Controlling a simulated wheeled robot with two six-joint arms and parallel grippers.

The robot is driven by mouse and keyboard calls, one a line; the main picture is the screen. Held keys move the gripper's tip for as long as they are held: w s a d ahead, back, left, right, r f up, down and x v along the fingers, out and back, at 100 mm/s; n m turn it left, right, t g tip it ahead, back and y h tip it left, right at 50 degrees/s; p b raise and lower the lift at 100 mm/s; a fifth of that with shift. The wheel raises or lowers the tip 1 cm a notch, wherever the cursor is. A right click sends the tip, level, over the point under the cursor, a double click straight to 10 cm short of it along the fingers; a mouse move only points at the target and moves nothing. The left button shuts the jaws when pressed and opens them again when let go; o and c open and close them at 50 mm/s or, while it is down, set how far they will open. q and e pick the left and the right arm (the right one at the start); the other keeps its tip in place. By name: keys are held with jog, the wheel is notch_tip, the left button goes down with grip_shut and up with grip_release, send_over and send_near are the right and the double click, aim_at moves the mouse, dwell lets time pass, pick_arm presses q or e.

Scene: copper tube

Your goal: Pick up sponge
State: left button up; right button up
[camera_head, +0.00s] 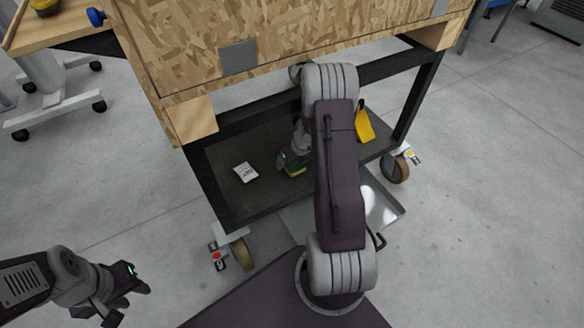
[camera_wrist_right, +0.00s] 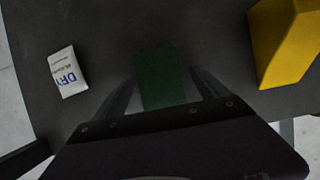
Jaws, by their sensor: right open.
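The sponge (camera_head: 294,170), green with a yellow part, lies on the dark lower shelf of the cart. In the right wrist view its green top (camera_wrist_right: 160,75) shows between the two fingers. My right gripper (camera_head: 284,160) is at the sponge, partly hidden by my own arm in the head view. In the wrist view its fingers (camera_wrist_right: 162,84) are apart, one on each side of the sponge. I cannot tell whether they touch it. My left gripper (camera_head: 130,305) is at the lower left over the floor, its fingers apart and empty.
A white packet marked DRY (camera_wrist_right: 66,72) lies left of the sponge. A yellow object (camera_wrist_right: 284,42) stands to the right. The dark shelf (camera_head: 240,205) has bare room in front. A wooden panel box (camera_head: 270,85) sits above the shelf, with black posts at its corners.

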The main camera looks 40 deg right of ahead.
jog(key=shift+r, duration=0.15)
jog(key=shift+f, duration=0.3)
dwell(0.4)
jog(key=c, duration=1.4)
